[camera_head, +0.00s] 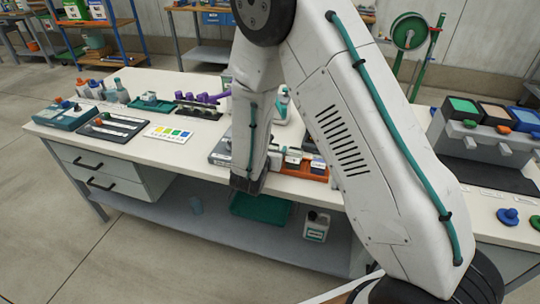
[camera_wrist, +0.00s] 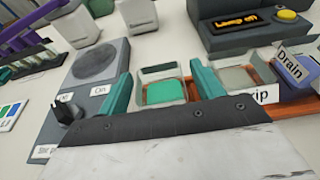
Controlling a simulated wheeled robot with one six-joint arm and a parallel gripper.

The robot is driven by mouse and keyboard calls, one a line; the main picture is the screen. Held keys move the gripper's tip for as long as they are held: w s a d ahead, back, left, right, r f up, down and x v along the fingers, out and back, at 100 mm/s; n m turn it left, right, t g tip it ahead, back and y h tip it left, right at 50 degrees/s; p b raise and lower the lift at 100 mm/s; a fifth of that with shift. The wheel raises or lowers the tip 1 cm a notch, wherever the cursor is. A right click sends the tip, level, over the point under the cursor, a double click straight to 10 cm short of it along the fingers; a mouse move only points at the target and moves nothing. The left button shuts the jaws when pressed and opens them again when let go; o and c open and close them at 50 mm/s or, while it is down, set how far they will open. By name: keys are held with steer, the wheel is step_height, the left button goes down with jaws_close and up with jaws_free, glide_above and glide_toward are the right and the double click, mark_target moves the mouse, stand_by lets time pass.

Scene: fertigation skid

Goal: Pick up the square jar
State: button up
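A square jar (camera_wrist: 162,92) with clear walls and green contents stands upright in the middle of the wrist view. My gripper (camera_wrist: 163,88) is open, with one teal finger to the left of this jar and one to the right. A small gap seems to show on each side; contact cannot be made out. A second square jar (camera_wrist: 235,78) with greyish contents stands just right of the right finger. The lower front of the green jar is hidden by my gripper's body. In the head view my arm hides the fingertips and most of the jars.
The jars sit by an orange rack (camera_head: 303,170) with labels, one reading "drain" (camera_wrist: 292,64). Left is a grey device with a round plate (camera_wrist: 95,62) and a black knob. Behind is a dark box with a lit display (camera_wrist: 250,22). White containers stand at the back.

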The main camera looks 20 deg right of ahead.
jaws_close()
